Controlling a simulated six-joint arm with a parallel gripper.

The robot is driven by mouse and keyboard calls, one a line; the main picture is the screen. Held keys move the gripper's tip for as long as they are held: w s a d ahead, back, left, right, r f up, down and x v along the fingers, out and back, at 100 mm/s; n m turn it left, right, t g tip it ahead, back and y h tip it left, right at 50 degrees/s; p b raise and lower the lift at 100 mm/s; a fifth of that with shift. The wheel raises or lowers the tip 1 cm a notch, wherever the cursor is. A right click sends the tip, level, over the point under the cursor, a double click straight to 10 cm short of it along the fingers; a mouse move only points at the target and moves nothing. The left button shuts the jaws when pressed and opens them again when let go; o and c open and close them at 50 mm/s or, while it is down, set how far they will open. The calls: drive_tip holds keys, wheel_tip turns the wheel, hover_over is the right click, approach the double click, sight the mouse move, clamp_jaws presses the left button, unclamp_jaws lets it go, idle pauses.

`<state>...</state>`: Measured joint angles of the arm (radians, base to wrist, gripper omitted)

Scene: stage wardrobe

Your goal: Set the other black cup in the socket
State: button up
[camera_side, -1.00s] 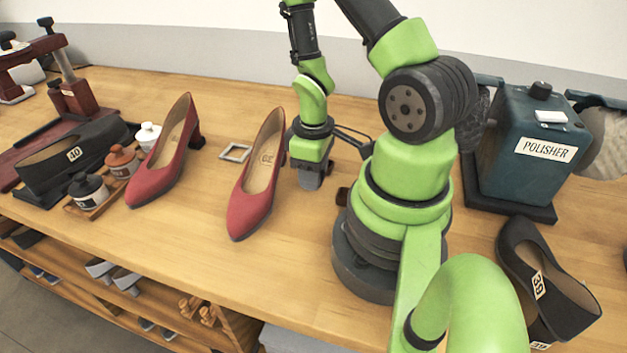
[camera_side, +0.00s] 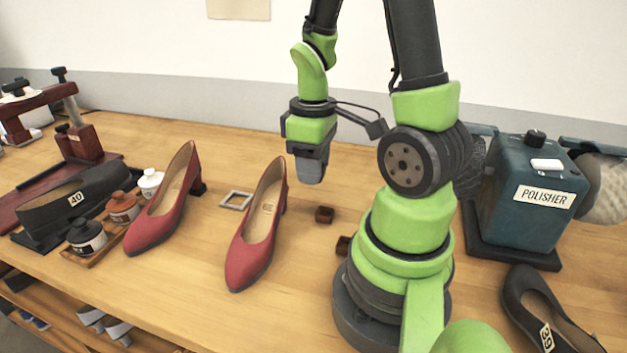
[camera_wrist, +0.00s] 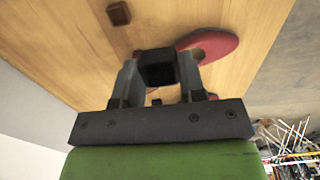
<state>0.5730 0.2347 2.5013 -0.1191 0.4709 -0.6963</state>
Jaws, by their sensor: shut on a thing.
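My gripper (camera_side: 312,172) hangs raised above the table, right of the nearer red shoe. In the wrist view my gripper (camera_wrist: 158,70) is shut on a small black block-like piece, which I take as the black cup (camera_wrist: 157,68). In the side view the fingers hide it. A pale grey square frame (camera_side: 224,203), which may be the socket, lies flat on the table between the two red shoes. It is left of my gripper and apart from it. I cannot make it out in the wrist view.
Red shoes (camera_side: 160,222) and (camera_side: 258,245) flank the frame. Bottles (camera_side: 86,237), a black shoe (camera_side: 60,213) and a polisher (camera_side: 528,185) stand farther out.

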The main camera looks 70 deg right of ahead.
drive_tip(key=w+d+n, duration=0.5)
drive_tip(key=w+n, duration=0.4)
drive_tip(key=w, duration=0.2)
drive_tip(key=n, duration=0.9)
hover_over(237, 201)
wheel_tip(237, 201, down, 8)
drive_tip(key=shift+f, duration=3.05)
drive_tip(key=shift+f, duration=0.35)
drive_tip(key=o, duration=1)
drive_tip(key=shift+c, duration=0.2)
wheel_tip(237, 201, up, 7)
